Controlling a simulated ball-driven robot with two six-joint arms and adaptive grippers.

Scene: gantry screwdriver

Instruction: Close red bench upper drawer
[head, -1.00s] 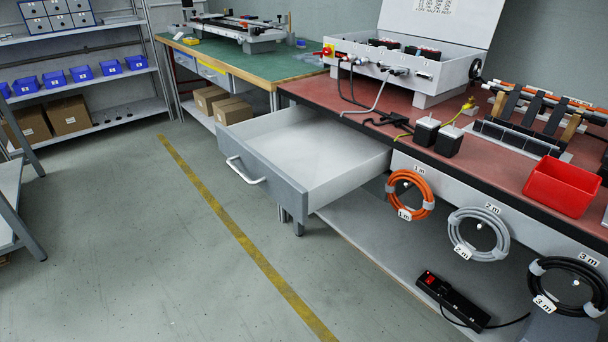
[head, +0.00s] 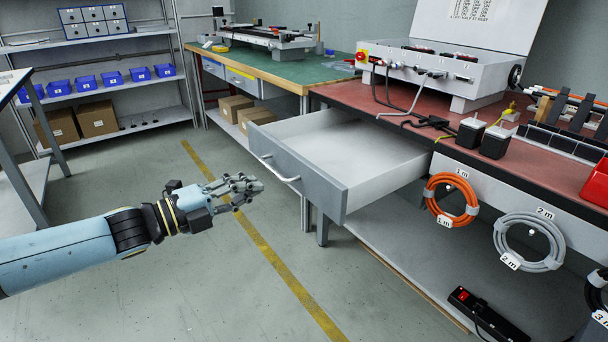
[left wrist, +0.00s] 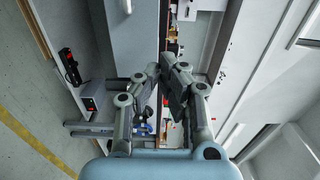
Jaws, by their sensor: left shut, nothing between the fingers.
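The upper drawer (head: 320,187) of the red bench (head: 400,104) is pulled well out in the head view. Its grey front faces lower left, with a silver bar handle (head: 281,170) on it. Its light inside looks empty. My left gripper (head: 252,188) is in front of the drawer, to the left of the handle and slightly lower in the picture. A gap shows between its fingertips and the handle. In the left wrist view, the left gripper's fingers (left wrist: 162,78) come together at the tips with nothing held. My right gripper is in neither view.
An orange cable coil (head: 451,200) and a grey coil (head: 529,242) hang from the bench front, right of the drawer. A black power strip (head: 486,315) lies on the lower shelf. A green-topped bench (head: 290,68) stands behind. The floor by the yellow line (head: 262,245) is clear.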

